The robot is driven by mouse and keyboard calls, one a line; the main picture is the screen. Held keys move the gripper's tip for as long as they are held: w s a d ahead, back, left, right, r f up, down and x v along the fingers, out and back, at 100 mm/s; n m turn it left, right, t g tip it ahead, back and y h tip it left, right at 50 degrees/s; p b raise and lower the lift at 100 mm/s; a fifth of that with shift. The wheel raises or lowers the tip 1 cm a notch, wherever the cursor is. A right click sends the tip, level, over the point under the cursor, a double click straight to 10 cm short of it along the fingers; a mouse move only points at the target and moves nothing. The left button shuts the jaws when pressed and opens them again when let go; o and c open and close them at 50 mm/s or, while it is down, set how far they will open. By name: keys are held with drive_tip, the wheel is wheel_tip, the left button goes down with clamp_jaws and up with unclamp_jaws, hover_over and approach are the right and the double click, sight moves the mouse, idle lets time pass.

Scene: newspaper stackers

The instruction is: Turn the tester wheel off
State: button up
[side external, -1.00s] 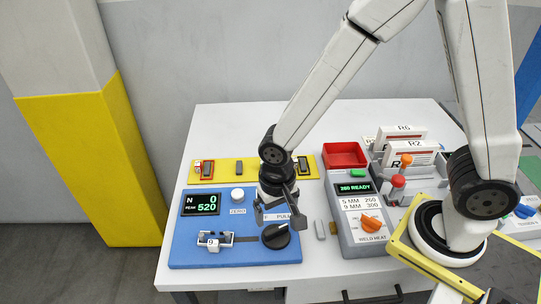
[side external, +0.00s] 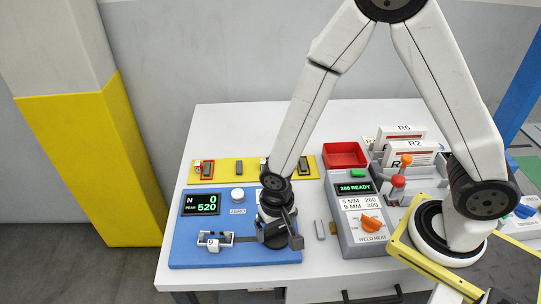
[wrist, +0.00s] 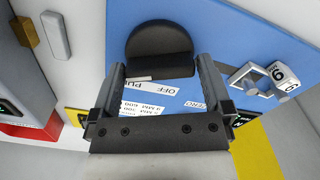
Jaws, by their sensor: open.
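The tester is a blue panel (side external: 190,255) with a display (side external: 201,204) reading N 0, PEAK 520. Its black wheel (wrist: 158,42) has a raised grip bar with a white mark at its left end in the wrist view. A label (wrist: 158,90) reading OFF and the start of PULL lies beside it. My gripper (side external: 282,238) is low over the wheel and hides most of it in the side view. In the wrist view my gripper (wrist: 161,68) is open, with one finger on each side of the bar. I cannot tell whether the fingers touch it.
A white clamp (side external: 214,241) on a slide and a white ZERO button (side external: 238,195) share the panel. A yellow strip (side external: 225,168) lies behind. A grey weld heater (side external: 350,210) with an orange knob (side external: 371,222) stands right. A red tray (side external: 345,155) is behind it.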

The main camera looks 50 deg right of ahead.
drive_tip(key=c, duration=0.9)
